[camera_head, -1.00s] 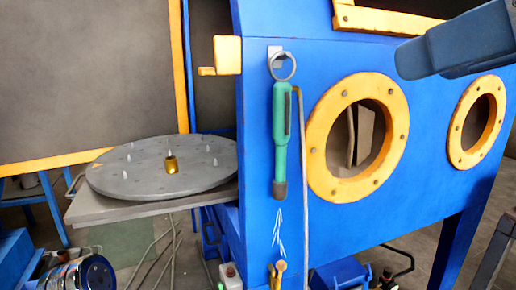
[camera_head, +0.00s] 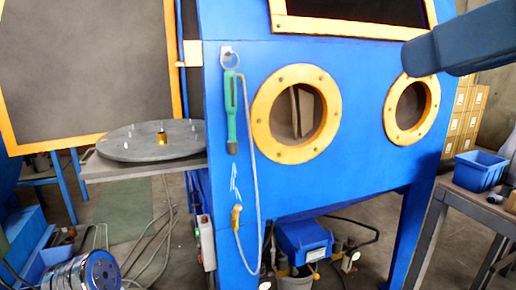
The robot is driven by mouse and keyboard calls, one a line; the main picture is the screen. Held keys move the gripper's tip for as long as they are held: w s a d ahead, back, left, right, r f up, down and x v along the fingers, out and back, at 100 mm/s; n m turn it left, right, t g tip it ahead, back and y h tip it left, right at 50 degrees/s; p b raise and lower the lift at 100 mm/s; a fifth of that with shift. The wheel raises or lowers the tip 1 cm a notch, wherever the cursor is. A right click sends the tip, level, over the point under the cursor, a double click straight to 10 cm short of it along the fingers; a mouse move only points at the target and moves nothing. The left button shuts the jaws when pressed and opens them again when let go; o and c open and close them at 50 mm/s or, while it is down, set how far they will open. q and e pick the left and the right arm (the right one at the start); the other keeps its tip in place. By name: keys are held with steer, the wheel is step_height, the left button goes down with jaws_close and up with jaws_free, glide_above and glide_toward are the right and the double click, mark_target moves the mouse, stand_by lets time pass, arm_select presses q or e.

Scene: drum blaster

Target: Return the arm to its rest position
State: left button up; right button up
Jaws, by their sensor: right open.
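My right arm (camera_head: 480,38) comes in from the upper right, dark blue. I see nothing held there, and the separate fingers are hard to make out. My left gripper is not in view.
A grey turntable (camera_head: 115,148) with a small gold part (camera_head: 162,137) stands at the left. A green-handled tool (camera_head: 231,105) hangs on the cabinet. A table (camera_head: 462,198) with a blue bin (camera_head: 480,168) stands at the right. Hoses cross the floor.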

steer(key=w+a+f+m+g, duration=0.1)
steer(key=w+a+f, duration=0.2)
steer(key=w+f, duration=0.65)
steer(key=w+a+f+g, duration=0.2)
steer(key=w+f, duration=0.5)
steer(key=w, duration=0.5)
steer(key=w+a+f+m+g+h, duration=0.1)
steer(key=w+f, duration=0.4)
steer(key=f, duration=0.9)
steer(key=w+a+f+m+g, duration=0.15)
steer(key=w+f, duration=0.35)
steer(key=f, duration=0.8)
steer(key=s+d+f+m+g, duration=0.15)
steer(key=s+f, duration=0.25)
steer(key=f, duration=1)
steer(key=s+a+f+m+g, duration=0.15)
steer(key=s+f, duration=0.25)
steer(key=f, duration=1)
steer(key=s+d+f+g+h, duration=0.1)
steer(key=s+d+f+g, duration=0.1)
steer(key=s+f, duration=1.1)
steer(key=s+d+m, duration=0.1)
steer(key=s, duration=0.3)
steer(key=shift+s+f+g, duration=0.25)
steer(key=shift+g, duration=0.1)
